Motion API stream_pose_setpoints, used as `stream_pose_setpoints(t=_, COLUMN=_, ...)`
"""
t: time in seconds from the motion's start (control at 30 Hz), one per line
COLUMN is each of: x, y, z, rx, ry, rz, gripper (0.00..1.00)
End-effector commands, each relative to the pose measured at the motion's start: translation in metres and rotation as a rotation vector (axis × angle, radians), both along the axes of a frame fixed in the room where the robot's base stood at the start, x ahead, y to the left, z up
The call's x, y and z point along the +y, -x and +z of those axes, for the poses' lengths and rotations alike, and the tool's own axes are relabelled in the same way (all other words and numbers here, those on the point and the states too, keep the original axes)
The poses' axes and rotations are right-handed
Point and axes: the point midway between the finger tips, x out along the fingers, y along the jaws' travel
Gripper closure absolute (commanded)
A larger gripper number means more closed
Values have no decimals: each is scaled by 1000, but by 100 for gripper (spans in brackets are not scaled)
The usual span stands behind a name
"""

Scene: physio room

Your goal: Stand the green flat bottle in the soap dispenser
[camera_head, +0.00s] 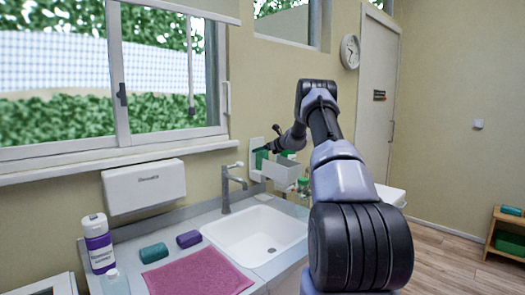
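The green flat bottle (262,160) is small in view, upright at the wall behind the sink. It is in front of the pale wall-mounted soap dispenser (256,144), and whether it rests in it cannot be told. My gripper (262,149) reaches left across to the bottle, with its dark fingertips at the bottle's upper end. The fingers are too small to show whether they are closed on it. The bottle's lower part is partly hidden by a white box.
The white open box (283,170) is on the wall beside the dispenser, with green-capped bottles (303,184) near it. Below are a tap (226,188) and a white sink (255,236). A purple-and-white bottle (98,243), a teal block (154,252), a purple block (189,239) and a pink towel (200,275) occupy the counter.

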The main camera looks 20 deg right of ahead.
Motion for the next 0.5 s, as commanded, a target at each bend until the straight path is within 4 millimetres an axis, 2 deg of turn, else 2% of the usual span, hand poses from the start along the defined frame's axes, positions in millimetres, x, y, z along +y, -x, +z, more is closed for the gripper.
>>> stream_pose_setpoints(t=0.33, x=0, y=0, z=5, rx=-2, ry=1, rz=1, gripper=10)
stream_pose_setpoints(t=0.5, x=-9, y=21, z=13, rx=0, ry=1, rz=-3, gripper=10)
